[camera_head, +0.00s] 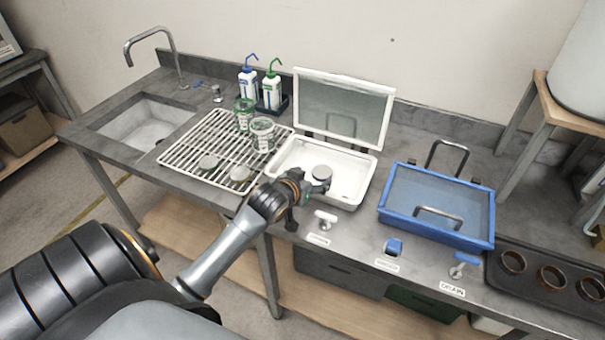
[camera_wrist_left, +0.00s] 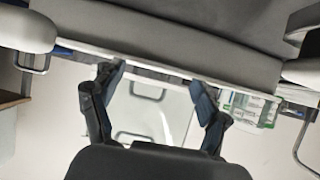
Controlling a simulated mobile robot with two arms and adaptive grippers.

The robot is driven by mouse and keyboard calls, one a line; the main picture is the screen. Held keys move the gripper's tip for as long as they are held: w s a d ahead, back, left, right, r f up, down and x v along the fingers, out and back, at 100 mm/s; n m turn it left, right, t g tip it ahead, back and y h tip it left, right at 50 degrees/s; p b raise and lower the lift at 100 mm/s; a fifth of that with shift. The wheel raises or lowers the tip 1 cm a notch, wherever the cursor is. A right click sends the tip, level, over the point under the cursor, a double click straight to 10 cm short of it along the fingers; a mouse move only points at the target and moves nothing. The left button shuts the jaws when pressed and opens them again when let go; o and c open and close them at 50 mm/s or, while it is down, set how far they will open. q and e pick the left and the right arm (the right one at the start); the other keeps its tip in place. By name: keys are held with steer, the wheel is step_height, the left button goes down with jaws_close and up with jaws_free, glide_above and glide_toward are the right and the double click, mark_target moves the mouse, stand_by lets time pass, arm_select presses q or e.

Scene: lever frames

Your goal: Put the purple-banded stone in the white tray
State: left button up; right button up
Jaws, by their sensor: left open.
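The white tray (camera_head: 350,196) stands on the counter with its framed clear lid (camera_head: 343,108) raised at the back. No purple band can be made out on either. My left arm reaches over the tray's front left. A round grey shape shows at its end, and I cannot tell whether it is my wrist. In the left wrist view my left gripper (camera_wrist_left: 157,77) is open with nothing between its fingers; the lid shows beyond them.
The wire rack (camera_head: 190,140) also bears glass jars (camera_head: 262,134). Two wash bottles (camera_head: 272,90) stand behind it. A blue lidded tray (camera_head: 437,203) sits at the right. Small levers (camera_head: 325,216) line the counter's front. A sink (camera_head: 146,124) is at the left.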

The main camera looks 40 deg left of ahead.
arm_select(q)
steer(key=v, duration=0.6)
steer(key=shift+s+r, duration=0.1)
steer(key=shift+s, duration=0.1)
